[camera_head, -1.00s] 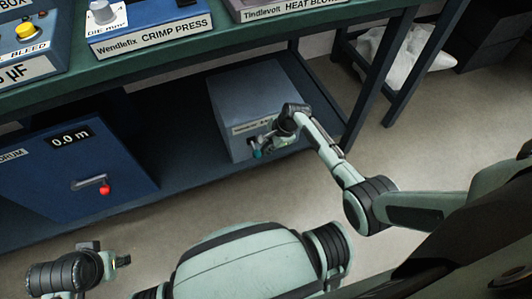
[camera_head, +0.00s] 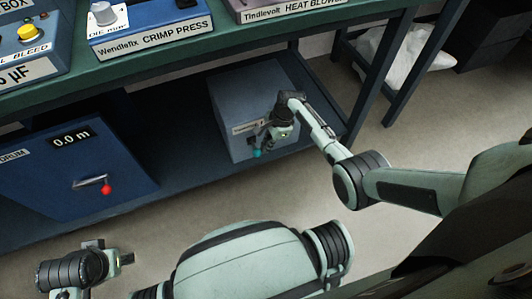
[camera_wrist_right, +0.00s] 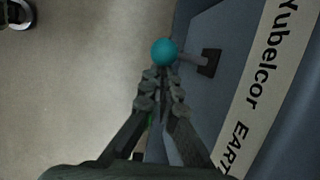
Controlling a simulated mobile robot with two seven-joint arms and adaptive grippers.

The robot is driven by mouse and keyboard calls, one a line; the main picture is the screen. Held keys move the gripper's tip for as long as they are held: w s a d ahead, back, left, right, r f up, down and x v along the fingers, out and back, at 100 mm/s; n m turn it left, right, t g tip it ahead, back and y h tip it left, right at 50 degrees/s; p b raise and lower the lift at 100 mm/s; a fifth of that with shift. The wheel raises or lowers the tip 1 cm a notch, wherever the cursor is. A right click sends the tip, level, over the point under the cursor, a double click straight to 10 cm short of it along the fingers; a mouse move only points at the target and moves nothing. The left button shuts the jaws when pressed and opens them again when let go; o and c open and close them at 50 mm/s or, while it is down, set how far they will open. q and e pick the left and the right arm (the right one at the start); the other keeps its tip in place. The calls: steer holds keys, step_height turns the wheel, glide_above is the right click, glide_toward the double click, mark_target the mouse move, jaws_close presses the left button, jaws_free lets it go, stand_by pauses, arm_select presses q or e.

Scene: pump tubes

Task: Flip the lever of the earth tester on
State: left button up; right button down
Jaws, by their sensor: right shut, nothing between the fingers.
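The earth tester is a grey-blue box (camera_head: 228,100) on the lower shelf, with a pale label on its front. The label (camera_wrist_right: 262,95) reads "Yubelcor EART..." in the right wrist view, cut off by the frame. Its lever ends in a teal ball (camera_head: 256,153); the ball (camera_wrist_right: 164,52) and its short stem (camera_wrist_right: 192,60) also show in the right wrist view. My right gripper (camera_wrist_right: 160,76) is shut and empty, its tips close to the ball; contact cannot be told. My left gripper (camera_head: 124,259) is low at the left, far from the tester, its jaws unclear.
A blue drum box (camera_head: 60,180) with a 0.0 m display and red-knobbed crank stands left on the shelf. The green bench top (camera_head: 190,50) with the crimp press (camera_head: 150,35) overhangs the tester. Bare floor (camera_head: 200,225) lies in front.

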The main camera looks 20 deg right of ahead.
arm_select(q)
steer(key=shift+r, duration=0.15)
arm_select(e)
steer(key=shift+w+a+r+g, duration=0.15)
steer(key=shift+a+r+g, duration=0.2)
steer(key=shift+g, duration=0.25)
arm_select(q)
steer(key=shift+s+a+r, duration=0.1)
steer(key=shift+s, duration=0.05)
arm_select(e)
steer(key=shift+w+r+g, duration=0.1)
steer(key=shift+r+g, duration=0.1)
steer(key=shift+g, duration=0.2)
arm_select(q)
steer(key=shift+r, duration=0.1)
arm_select(e)
steer(key=shift+w+r, duration=0.2)
stand_by(0.5)
arm_select(q)
steer(key=shift+r, duration=0.1)
steer(key=shift+r+p, duration=0.75)
steer(key=shift+r, duration=0.1)
arm_select(e)
steer(key=shift+r, duration=0.85)
